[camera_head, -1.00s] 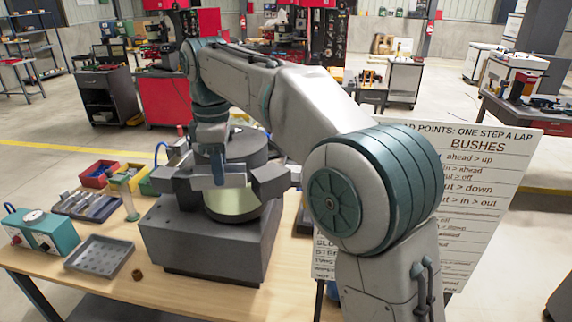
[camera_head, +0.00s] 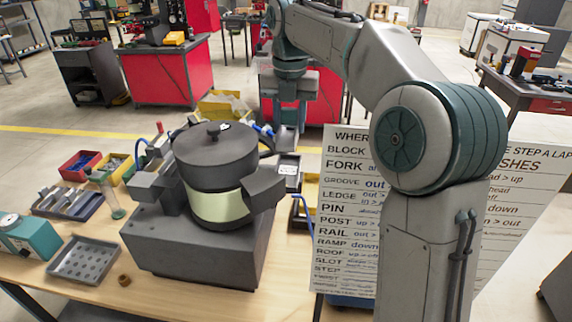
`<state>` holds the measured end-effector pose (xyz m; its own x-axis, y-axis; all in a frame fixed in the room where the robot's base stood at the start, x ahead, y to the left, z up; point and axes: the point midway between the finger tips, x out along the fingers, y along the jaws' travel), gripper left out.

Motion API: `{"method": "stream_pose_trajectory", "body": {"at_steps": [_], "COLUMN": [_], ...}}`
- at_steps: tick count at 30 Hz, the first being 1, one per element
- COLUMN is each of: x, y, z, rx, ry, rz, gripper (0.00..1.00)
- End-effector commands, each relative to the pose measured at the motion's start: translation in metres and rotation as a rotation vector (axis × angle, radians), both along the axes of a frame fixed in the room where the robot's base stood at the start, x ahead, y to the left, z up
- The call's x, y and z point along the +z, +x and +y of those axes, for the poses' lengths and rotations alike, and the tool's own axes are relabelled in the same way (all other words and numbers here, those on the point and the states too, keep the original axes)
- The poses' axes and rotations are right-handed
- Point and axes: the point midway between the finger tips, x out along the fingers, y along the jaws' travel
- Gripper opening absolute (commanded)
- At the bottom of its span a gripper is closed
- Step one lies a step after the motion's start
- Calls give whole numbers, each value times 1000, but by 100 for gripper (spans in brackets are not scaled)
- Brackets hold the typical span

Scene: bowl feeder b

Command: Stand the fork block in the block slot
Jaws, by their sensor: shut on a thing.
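My gripper (camera_head: 286,128) hangs behind and to the right of the bowl feeder (camera_head: 195,240), near the feeder's upper right. Its fingers point down and are small and partly hidden by the feeder's bowl. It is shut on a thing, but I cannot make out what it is. I cannot pick out the fork block for certain, nor the block slot. The feeder has a dark grey square base and a round bowl with a pale yellow-green band. A dark lid (camera_head: 213,145) with a knob sits on the bowl.
A grey tray with round recesses (camera_head: 84,259), a brown ring (camera_head: 124,281), a teal box (camera_head: 28,238) and a tray of grey parts (camera_head: 67,202) lie on the wooden table (camera_head: 170,293). Coloured bins (camera_head: 80,165) stand behind. A text board (camera_head: 350,220) stands right of the feeder.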

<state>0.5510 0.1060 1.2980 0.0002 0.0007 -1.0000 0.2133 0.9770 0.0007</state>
Motion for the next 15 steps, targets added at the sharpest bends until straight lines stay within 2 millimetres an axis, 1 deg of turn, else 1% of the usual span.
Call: {"method": "stream_pose_trajectory", "body": {"at_steps": [7,14,15], "x": [-39,-63,-69], "y": [-2,-2,-2], "z": [8,8,8], "rx": [29,28,27], "ry": [-2,-1,-1], "rz": [2,2,3], "gripper": [6,6,6]}}
